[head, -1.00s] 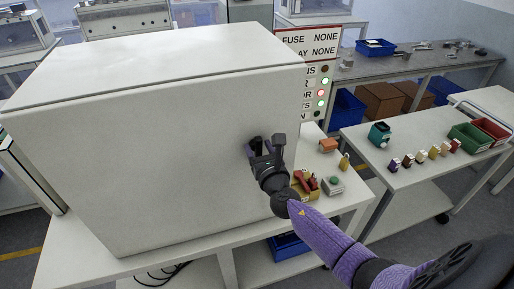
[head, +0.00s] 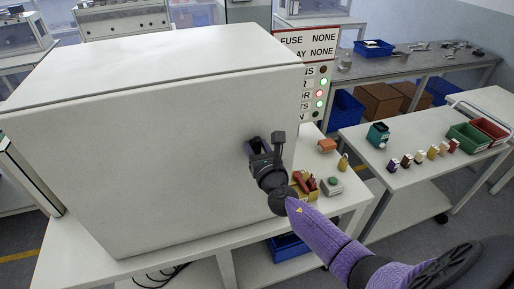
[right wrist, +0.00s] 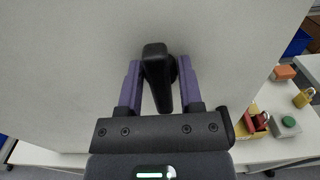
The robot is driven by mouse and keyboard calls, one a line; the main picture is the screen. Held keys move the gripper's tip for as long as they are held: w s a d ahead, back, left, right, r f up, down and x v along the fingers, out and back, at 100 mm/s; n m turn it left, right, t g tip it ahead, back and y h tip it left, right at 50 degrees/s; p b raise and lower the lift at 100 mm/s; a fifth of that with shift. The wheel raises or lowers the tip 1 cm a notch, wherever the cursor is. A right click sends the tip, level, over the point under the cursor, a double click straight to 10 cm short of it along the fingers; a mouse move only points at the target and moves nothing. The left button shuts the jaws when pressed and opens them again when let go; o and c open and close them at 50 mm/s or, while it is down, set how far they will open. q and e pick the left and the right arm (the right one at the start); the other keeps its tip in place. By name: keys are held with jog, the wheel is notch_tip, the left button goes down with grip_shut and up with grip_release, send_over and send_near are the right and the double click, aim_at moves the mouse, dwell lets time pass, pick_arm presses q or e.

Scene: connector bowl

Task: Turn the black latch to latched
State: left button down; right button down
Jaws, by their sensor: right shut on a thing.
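The black latch (right wrist: 157,72) is on the pale front of a large cabinet (head: 150,165). In the right wrist view its handle runs nearly straight up and down the picture, its lower end slightly to the right. My right gripper (right wrist: 159,80) has its purple fingers on either side of the handle and is shut on it. In the head view the right gripper (head: 257,148) is at the right part of the cabinet front and hides most of the latch. My left gripper is not in view.
A yellow bin with red items (head: 304,186), a grey box with a green button (head: 332,186), a yellow padlock (head: 343,162) and an orange block (head: 327,146) stand on the bench right of the cabinet. A status panel (head: 306,75) stands behind. A side table (head: 400,180) holds several small coloured parts.

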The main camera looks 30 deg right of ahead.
jog(key=m+b, duration=0.1)
jog(key=m, duration=0.3)
jog(key=shift+d+f+m+b, duration=0.1)
jog(key=shift+d+m+b, duration=0.05)
jog(key=shift+m+b, duration=0.2)
jog(key=m+b, duration=0.1)
jog(key=m, duration=0.3)
jog(key=shift+d+f+m, duration=0.1)
jog(key=shift+m, duration=0.15)
jog(key=m, duration=0.4)
jog(key=shift+s+d+f+b, duration=0.1)
jog(key=shift+b, duration=0.3)
jog(key=shift+f+m, duration=0.15)
jog(key=shift+m, duration=1.95)
jog(key=c, duration=0.5)
grip_release()
jog(key=shift+s, duration=0.1)
